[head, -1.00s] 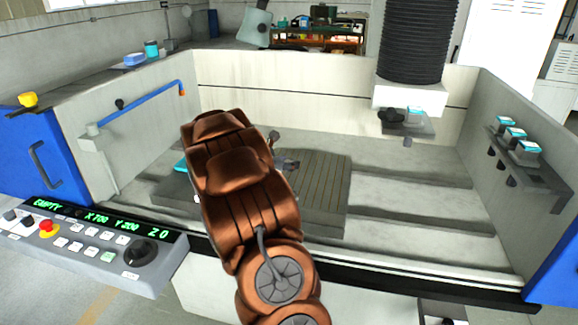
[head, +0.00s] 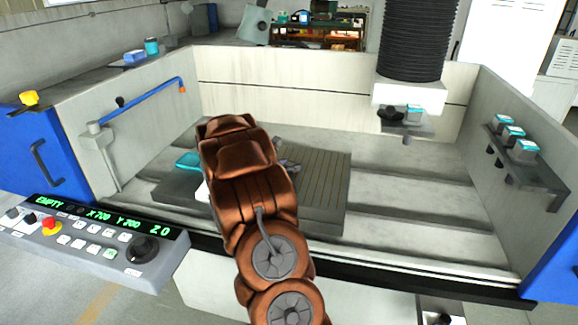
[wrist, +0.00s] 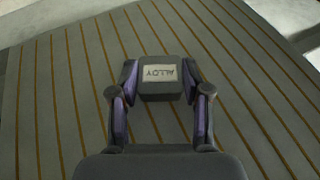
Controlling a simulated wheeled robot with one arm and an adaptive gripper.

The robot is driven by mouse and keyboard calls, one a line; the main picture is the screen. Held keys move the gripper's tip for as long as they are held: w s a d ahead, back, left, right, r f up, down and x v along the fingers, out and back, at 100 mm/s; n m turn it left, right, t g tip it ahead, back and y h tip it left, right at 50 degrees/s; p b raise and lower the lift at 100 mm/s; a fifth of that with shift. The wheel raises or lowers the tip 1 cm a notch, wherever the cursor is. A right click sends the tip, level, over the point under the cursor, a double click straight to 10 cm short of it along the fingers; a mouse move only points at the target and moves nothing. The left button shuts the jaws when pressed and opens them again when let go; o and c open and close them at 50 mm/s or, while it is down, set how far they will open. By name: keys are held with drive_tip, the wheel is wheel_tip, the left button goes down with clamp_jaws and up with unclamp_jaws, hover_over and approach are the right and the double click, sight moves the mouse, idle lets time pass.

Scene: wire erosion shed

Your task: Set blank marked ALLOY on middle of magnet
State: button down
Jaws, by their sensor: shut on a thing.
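The blank marked ALLOY (wrist: 160,90) is a dark block with a pale label, seen in the wrist view with its lettering upside down. My gripper (wrist: 160,97) is shut on it, one finger on each side. The magnet (wrist: 60,110) is the grey plate with brown stripes beneath the blank; it also shows in the head view (head: 325,185). The blank is over the plate's striped face; I cannot tell whether it touches. In the head view my arm hides the blank and much of the plate, and only part of my gripper (head: 287,167) shows beyond it.
A teal item (head: 188,160) lies at the plate's left back. A blue pipe (head: 145,103) is on the tank's left wall. The black bellows head (head: 415,40) hangs at the back right. A shelf (head: 530,170) on the right wall holds several teal-topped pieces. The tank floor right of the plate is clear.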

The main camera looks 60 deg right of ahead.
drive_tip(key=shift+f, duration=0.15)
drive_tip(key=c, duration=0.5)
unclamp_jaws()
drive_tip(key=shift+c, duration=0.2)
drive_tip(key=shift+r, duration=0.25)
drive_tip(key=b+v, duration=0.2)
drive_tip(key=v, duration=1)
drive_tip(key=shift+a+f, duration=0.1)
drive_tip(key=shift+f, duration=0.05)
